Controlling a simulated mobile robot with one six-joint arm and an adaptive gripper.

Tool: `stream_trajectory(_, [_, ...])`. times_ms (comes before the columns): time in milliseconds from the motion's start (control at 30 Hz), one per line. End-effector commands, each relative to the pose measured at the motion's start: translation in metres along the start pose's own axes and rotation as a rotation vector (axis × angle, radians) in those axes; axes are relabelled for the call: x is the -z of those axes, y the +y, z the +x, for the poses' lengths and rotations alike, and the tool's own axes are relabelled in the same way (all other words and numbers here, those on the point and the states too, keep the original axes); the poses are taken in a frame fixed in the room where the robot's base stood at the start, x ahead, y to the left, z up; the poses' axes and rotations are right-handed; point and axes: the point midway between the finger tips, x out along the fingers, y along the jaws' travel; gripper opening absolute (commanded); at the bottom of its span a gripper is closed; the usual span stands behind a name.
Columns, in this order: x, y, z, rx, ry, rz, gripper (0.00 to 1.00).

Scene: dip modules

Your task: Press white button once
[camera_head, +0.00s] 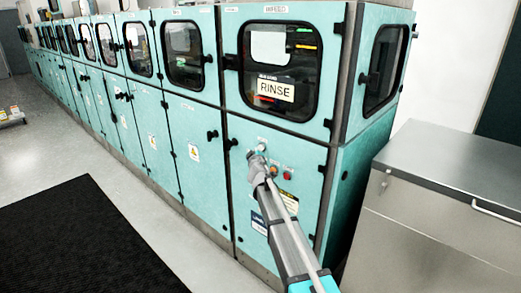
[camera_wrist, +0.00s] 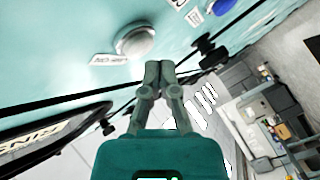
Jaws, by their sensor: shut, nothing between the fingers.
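The white button (camera_wrist: 135,40) is a round, pale knob in a grey ring on the turquoise machine front, with a small label beside it in the wrist view. In the head view the white button (camera_head: 261,147) shows just above the end of my arm. My gripper (camera_wrist: 159,66) is shut and empty, with its fingertips close together near the panel. In the wrist view the fingertips appear just below and right of the button, with a visible gap. In the head view my gripper (camera_head: 255,158) partly covers the button area, so contact cannot be judged there.
A red button (camera_head: 288,176) sits right of my gripper, and a blue button (camera_wrist: 222,5) shows in the wrist view. Black door latches (camera_wrist: 207,52) stick out nearby. A RINSE window (camera_head: 276,88) is above.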

Motion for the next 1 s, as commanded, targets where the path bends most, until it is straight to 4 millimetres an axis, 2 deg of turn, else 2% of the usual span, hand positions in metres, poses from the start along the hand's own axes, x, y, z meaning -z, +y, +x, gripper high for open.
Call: stream_trajectory(1000, [-0.004, 0.0044, 0.0068, 0.0, 0.0, 0.001, 0.0])
